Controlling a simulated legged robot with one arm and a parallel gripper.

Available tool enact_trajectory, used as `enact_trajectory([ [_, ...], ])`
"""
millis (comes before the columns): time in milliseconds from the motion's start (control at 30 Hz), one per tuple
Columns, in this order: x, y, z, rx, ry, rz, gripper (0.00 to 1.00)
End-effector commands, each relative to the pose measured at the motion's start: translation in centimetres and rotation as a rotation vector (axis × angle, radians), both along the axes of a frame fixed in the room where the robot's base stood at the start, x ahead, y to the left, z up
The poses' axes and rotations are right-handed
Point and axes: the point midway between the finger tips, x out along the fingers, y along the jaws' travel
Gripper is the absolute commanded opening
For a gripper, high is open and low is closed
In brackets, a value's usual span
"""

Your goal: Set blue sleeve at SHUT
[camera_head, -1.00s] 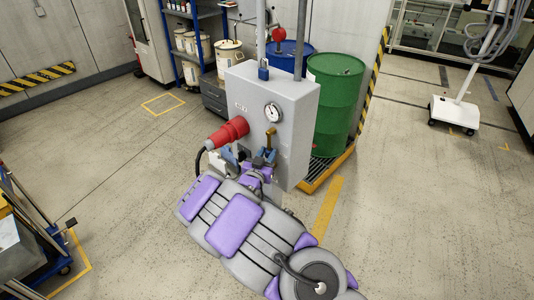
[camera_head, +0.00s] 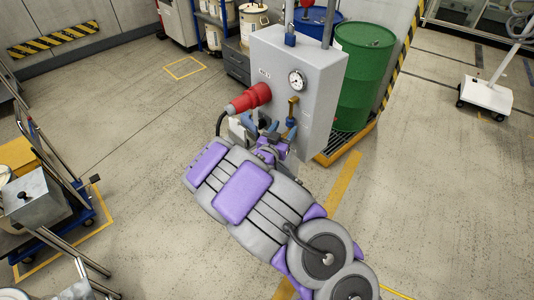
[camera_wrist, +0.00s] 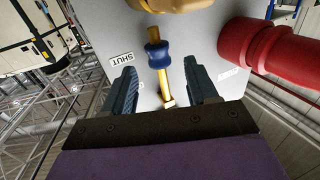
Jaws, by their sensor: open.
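The blue sleeve (camera_wrist: 157,54) sits on a brass lever (camera_wrist: 163,85) in front of the grey panel (camera_wrist: 185,28). It also shows in the head view (camera_head: 291,121), below a brass fitting (camera_head: 293,104). In the wrist view a SHUT label (camera_wrist: 121,60), seen upside down, is left of the sleeve. A second label (camera_wrist: 229,74), too blurred to read, is to the right. My gripper (camera_wrist: 160,68) is open, with one finger on each side of the lever and gaps on both sides. It shows close to the panel in the head view (camera_head: 268,128).
A red connector (camera_head: 249,98) juts from the panel; it is close to the right finger in the wrist view (camera_wrist: 262,55). A gauge (camera_head: 297,80) is above the lever. A green drum (camera_head: 362,75) stands behind the panel. A cart (camera_head: 45,200) is at left.

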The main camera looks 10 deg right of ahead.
Motion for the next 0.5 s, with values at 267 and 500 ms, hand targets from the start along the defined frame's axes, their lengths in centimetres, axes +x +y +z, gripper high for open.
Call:
enact_trajectory([
  [267,-3.5,2.4,0.0,-0.002,0.0,0.003,0.58],
  [500,-6.5,4.2,-0.1,0.0,0.002,0.003,0.58],
])
